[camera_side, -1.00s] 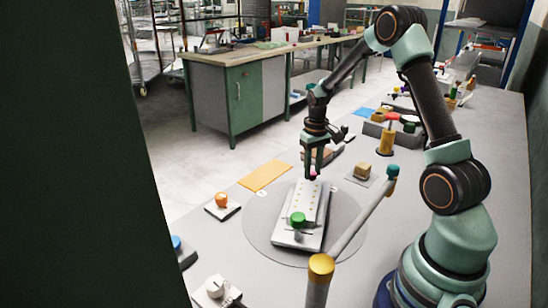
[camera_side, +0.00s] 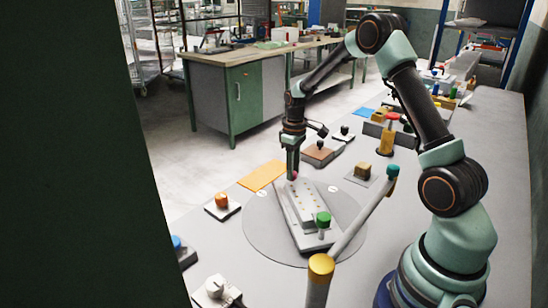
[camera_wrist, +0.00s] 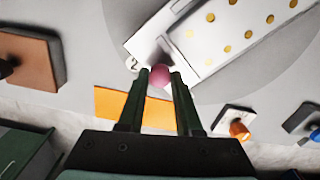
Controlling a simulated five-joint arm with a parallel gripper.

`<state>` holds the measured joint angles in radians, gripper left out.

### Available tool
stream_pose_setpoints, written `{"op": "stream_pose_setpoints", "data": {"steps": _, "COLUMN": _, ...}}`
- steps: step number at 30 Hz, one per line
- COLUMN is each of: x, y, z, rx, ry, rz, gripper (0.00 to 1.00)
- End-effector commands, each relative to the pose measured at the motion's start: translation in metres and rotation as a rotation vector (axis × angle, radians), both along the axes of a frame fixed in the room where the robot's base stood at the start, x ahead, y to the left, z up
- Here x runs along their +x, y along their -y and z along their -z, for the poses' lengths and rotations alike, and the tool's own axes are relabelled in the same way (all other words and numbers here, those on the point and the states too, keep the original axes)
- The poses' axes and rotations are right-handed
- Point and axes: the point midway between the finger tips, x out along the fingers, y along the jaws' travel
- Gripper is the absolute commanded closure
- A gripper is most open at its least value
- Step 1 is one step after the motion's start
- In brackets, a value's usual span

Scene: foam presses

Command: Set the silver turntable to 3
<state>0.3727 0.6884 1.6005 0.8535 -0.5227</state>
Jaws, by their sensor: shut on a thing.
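The silver turntable (camera_side: 268,228) is a flat grey disc on the bench in the side view; part of it also shows in the wrist view (camera_wrist: 262,80). A pale block with rows of yellow dots (camera_side: 307,207) lies across it, with a green knob (camera_side: 323,219) at its near end. A pink knob (camera_wrist: 160,76) stands at its far end. My gripper (camera_wrist: 160,74) is shut on this pink knob, fingers on both sides of it. A small white round label (camera_wrist: 131,64) lies beside the knob; I cannot read its figure.
An orange mat (camera_side: 262,176) lies just beyond the disc. An orange knob on a base (camera_side: 222,206) stands left, a brown block (camera_side: 318,153) behind. A grey lever with a yellow hub (camera_side: 321,266) and teal tip rises in front, at the right.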

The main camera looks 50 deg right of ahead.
Motion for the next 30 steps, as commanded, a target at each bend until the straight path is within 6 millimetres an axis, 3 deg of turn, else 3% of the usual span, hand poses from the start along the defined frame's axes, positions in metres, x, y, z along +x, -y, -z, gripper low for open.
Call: {"op": "stream_pose_setpoints", "data": {"steps": 30, "x": 0.025, "y": -0.053, "z": -0.003, "rx": -0.004, "ry": 0.009, "rz": -0.501, "gripper": 1.0}}
